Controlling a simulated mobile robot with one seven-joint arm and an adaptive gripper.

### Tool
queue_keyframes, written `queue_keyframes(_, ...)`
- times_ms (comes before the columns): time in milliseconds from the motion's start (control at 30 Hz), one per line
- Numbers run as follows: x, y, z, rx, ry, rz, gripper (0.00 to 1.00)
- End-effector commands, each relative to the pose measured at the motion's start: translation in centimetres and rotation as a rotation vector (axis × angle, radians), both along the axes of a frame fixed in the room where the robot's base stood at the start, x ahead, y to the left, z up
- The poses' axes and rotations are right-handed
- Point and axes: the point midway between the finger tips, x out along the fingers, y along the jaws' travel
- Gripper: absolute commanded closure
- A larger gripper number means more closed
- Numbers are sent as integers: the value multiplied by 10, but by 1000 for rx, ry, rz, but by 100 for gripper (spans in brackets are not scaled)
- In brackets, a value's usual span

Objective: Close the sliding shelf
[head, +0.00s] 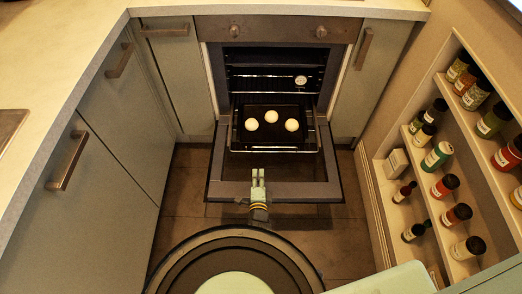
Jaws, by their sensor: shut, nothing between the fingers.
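The oven's sliding shelf (308,149) is a wire rack pulled out of the oven (275,75) over its lowered door (228,191). A dark tray on the shelf (272,136) holds three round white pieces. My gripper (258,173) is near the front edge of the open door, in front of the shelf and a little left of its middle. It is shut and empty, with its fingers pointing towards the oven. It appears apart from the rack's front bar, but its height above the door is hard to tell.
A wall rack (447,79) with several spice jars stands on the right. Cabinets with bar handles (66,162) line the left under a pale worktop (50,70). Strips of tiled floor (187,204) are free on both sides of the door.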

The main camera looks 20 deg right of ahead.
Motion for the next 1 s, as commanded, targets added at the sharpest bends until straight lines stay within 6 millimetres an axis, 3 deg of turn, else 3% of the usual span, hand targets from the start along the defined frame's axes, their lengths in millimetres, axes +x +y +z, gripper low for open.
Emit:
queue_keyframes(167,0,-12,-12,15,7,-23,100)
queue_keyframes(633,84,-34,-34,13,5,-19,100)
queue_keyframes(1000,119,-44,-37,12,7,-18,100)
